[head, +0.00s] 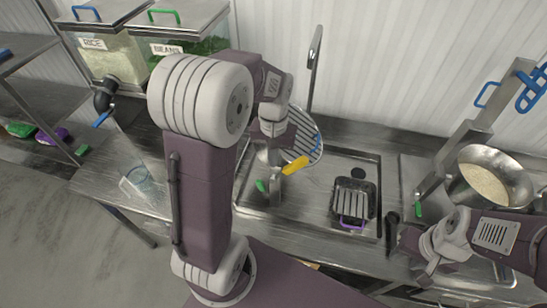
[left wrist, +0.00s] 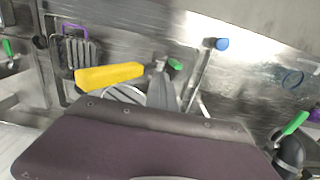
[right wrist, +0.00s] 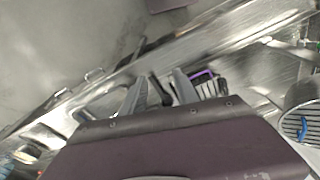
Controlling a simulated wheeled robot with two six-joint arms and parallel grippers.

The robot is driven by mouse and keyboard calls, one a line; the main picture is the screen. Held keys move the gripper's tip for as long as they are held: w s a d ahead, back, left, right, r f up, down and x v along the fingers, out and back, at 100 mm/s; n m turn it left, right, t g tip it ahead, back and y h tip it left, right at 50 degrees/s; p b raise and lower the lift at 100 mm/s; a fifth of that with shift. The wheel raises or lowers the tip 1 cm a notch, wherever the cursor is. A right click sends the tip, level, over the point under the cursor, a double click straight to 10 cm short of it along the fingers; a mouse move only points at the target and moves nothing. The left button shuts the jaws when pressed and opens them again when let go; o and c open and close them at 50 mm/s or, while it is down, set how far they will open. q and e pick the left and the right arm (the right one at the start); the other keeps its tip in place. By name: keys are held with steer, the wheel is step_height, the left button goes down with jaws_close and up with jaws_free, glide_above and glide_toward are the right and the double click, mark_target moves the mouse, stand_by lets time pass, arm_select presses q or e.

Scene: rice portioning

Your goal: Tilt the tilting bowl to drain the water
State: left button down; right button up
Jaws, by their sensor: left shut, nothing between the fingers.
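The tilting bowl (head: 502,164) is a round steel bowl at the right of the head view, holding pale rice; I cannot make out the water level. It looks roughly level on its bracket (head: 470,135). My right gripper (head: 393,238) is left of and below the bowl, apart from it. In the right wrist view (right wrist: 156,92) its fingers stand apart, with a dark bar visible between them that I cannot identify. My left gripper (left wrist: 161,88) is shut and empty over the sink (head: 335,165), beside a yellow handle (head: 295,165).
A purple-handled basket (head: 352,200) sits in the sink. A striped round strainer (head: 306,135) is by my left wrist. A clear cup (head: 140,178) is on the left counter.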

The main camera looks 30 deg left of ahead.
steer(key=shift+s, duration=0.15)
steer(key=c, duration=0.4)
steer(key=shift+a+r, duration=0.1)
steer(key=shift+r, duration=0.15)
jaws_close()
steer(key=w+a+r+t, duration=0.1)
steer(key=w+a+r, duration=0.15)
steer(key=w, duration=0.35)
steer(key=w+a+r, duration=0.1)
steer(key=w+r, duration=0.3)
steer(key=w, duration=0.3)
step_height(320, 180, up, 2)
steer(key=n+y, duration=0.3)
glide_above(319, 156)
steer(key=s+d, duration=0.3)
steer(key=d, duration=0.3)
steer(key=shift+t, duration=0.3)
steer(key=x, duration=0.4)
steer(key=a+x, duration=0.1)
steer(key=x, duration=0.3)
steer(key=s+x, duration=0.1)
steer(key=x, duration=0.4)
steer(key=shift+a, duration=0.3)
